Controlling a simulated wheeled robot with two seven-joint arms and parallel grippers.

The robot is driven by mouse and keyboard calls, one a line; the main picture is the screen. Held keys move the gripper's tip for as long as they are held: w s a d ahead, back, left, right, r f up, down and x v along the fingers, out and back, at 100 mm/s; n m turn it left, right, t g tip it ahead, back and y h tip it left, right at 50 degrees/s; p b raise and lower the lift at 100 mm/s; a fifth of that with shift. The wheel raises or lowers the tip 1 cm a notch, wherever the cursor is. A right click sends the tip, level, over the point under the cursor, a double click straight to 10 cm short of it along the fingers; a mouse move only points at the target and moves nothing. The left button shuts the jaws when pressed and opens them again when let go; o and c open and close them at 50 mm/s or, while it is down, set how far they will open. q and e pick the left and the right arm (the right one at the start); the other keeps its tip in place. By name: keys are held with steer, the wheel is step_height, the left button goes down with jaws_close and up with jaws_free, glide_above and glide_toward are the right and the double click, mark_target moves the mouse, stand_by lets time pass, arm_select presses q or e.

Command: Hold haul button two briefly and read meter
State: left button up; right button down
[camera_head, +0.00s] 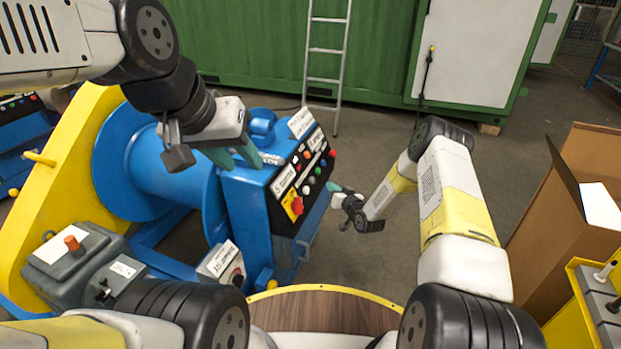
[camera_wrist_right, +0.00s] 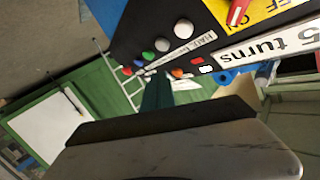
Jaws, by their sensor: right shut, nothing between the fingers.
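I cannot read which is button two or make out a meter dial. My right gripper (camera_head: 340,189) is shut and empty, right of the panel and apart from the buttons; its teal fingertips (camera_wrist_right: 155,88) show in the wrist view. My left gripper (camera_head: 236,155) is open above the blue housing.
A red rotary switch (camera_head: 297,206) sits on a yellow plate at the panel's near end. A blue drum (camera_head: 140,165) and yellow frame stand left. A grey box with an orange button (camera_head: 71,243) is in front. A cardboard box (camera_head: 560,200) stands right.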

mark_target(306, 190)
steer(key=w+a+f, duration=0.2)
steer(key=a+f, duration=0.1)
steer(key=a, duration=0.3)
steer(key=shift+f, duration=0.1)
stand_by(2.0)
steer(key=shift+w+a+f, duration=0.1)
steer(key=shift+a+f, duration=0.05)
steer(key=shift+a, duration=0.1)
steer(key=shift+w+a+f, duration=0.1)
steer(key=shift+a+f, duration=0.15)
steer(key=shift+a, duration=0.25)
stand_by(3.0)
steer(key=shift+d, duration=0.1)
stand_by(1.0)
steer(key=shift+s+d+r, duration=0.25)
steer(key=shift+d+r, duration=0.2)
steer(key=shift+d, duration=0.25)
